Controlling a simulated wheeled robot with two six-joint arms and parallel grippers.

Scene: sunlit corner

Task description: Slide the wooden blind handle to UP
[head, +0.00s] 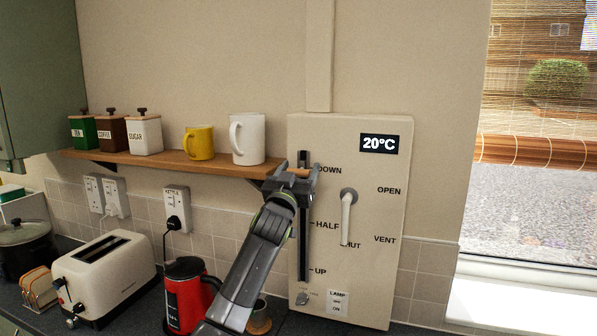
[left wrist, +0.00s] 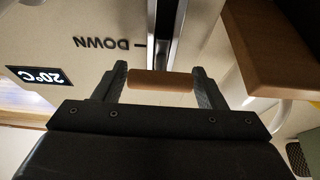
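The wooden blind handle (head: 299,172) is at the top of the dark vertical slot (head: 304,235) in the beige wall panel (head: 345,290), beside the word DOWN. HALF is lower along the slot and UP (head: 319,271) is near its bottom. My left gripper (head: 290,182) is at the handle. In the left wrist view its fingers (left wrist: 160,88) stand at the two ends of the short wooden handle (left wrist: 160,81) and appear to touch it. My right gripper is in neither view.
A grey-white lever (head: 347,218) sits right of the slot, among OPEN, VENT and a partly hidden SHUT. A wooden shelf (head: 170,161) with mugs and canisters ends close left of my gripper. A red kettle (head: 184,296) and toaster (head: 105,277) stand below. A blind (head: 540,150) partly covers the window.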

